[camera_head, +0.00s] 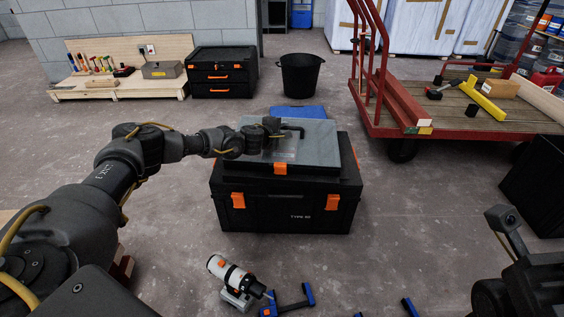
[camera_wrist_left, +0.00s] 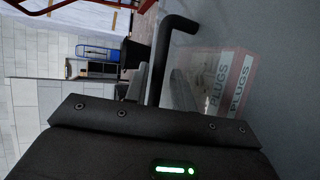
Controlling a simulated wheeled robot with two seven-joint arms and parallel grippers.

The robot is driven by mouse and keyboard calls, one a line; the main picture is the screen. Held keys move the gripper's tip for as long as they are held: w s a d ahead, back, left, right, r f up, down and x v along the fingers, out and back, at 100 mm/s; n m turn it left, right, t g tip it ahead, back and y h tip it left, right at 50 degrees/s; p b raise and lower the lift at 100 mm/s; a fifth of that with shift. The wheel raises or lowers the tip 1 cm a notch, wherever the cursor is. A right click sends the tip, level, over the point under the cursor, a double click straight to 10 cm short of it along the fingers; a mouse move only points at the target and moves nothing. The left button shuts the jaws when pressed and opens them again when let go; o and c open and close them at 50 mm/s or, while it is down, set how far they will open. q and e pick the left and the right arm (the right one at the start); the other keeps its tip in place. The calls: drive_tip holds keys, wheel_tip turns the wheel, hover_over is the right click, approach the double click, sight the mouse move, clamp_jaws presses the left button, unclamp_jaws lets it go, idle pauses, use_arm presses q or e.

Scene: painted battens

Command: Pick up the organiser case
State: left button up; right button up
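The organiser case (camera_head: 312,145) is a flat case with a grey see-through lid, an orange latch and a black handle. It lies on a large black toolbox (camera_head: 285,208) with orange latches. My left gripper (camera_head: 284,129) is at the handle, over the lid. In the left wrist view the dark handle bar (camera_wrist_left: 160,60) runs between the two grey fingers (camera_wrist_left: 158,90). Whether they press on it cannot be told. My right gripper is not in view.
A blue item (camera_head: 298,112) lies just behind the case. A black bucket (camera_head: 300,75) and a drawer chest (camera_head: 223,72) stand farther back. A red cart (camera_head: 440,125) is at the right. A white-and-orange tool (camera_head: 232,278) and blue clamps (camera_head: 290,302) lie in front.

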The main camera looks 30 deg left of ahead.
use_arm(q)
drive_tip(key=shift+b+x, duration=0.35)
drive_tip(key=shift+x, duration=0.7)
drive_tip(key=shift+w, duration=0.1)
clamp_jaws()
drive_tip(key=shift+f, duration=0.1)
drive_tip(key=shift+a+f, duration=0.1)
drive_tip(key=shift+r, duration=0.25)
